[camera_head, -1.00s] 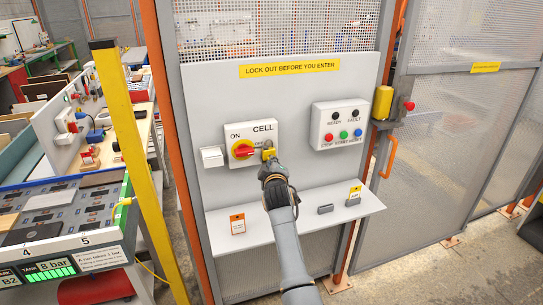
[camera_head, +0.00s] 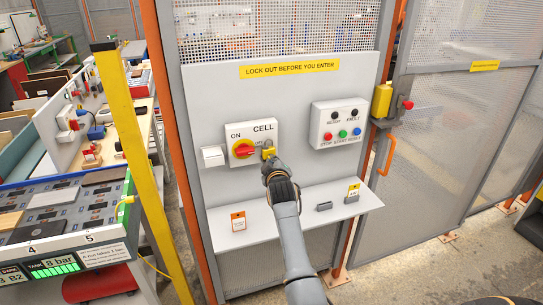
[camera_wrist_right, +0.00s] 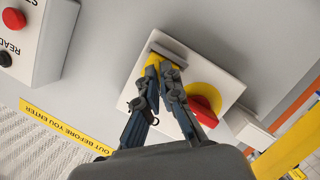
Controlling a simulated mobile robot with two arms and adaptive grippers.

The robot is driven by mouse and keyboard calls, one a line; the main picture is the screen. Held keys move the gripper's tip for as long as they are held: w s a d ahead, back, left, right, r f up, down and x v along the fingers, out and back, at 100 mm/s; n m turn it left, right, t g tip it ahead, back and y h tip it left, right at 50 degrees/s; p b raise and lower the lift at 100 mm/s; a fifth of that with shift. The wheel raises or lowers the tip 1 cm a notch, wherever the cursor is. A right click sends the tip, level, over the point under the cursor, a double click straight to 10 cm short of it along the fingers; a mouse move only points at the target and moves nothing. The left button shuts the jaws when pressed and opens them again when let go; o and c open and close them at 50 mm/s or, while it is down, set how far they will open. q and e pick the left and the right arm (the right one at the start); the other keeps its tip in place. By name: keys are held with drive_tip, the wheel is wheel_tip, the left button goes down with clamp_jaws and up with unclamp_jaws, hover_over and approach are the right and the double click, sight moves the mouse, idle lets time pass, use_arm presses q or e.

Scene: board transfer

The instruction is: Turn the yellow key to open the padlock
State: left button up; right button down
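The red switch handle (camera_head: 243,149) sits on its yellow disc on the white CELL box (camera_head: 264,128), below ON; it also shows in the right wrist view (camera_wrist_right: 203,110). A small yellow padlock (camera_head: 268,152) hangs at the box's lower right, by the OFF mark. My right gripper (camera_head: 269,162) is directly in front of it and hides part of it. In the right wrist view its fingertips (camera_wrist_right: 161,76) are drawn close together on a narrow yellow piece, which seems to be the key. The key's turn angle cannot be made out. My left gripper is out of view.
A narrow shelf (camera_head: 325,222) juts out below the box, with an orange tag (camera_head: 238,222) and small dark holders. A button panel (camera_head: 340,124) is at the right. A yellow post (camera_head: 130,150) stands at the left.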

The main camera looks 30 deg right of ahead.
drive_tip(key=shift+d+m+y+p, duration=0.1)
drive_tip(key=shift+m+y+p, duration=0.3)
drive_tip(key=shift+m+p, duration=0.6)
drive_tip(key=m+y+p, duration=0.1)
drive_tip(key=m+p, duration=0.1)
drive_tip(key=shift+s+m, duration=0.1)
drive_tip(key=shift+m, duration=0.3)
drive_tip(key=shift+d, duration=0.1)
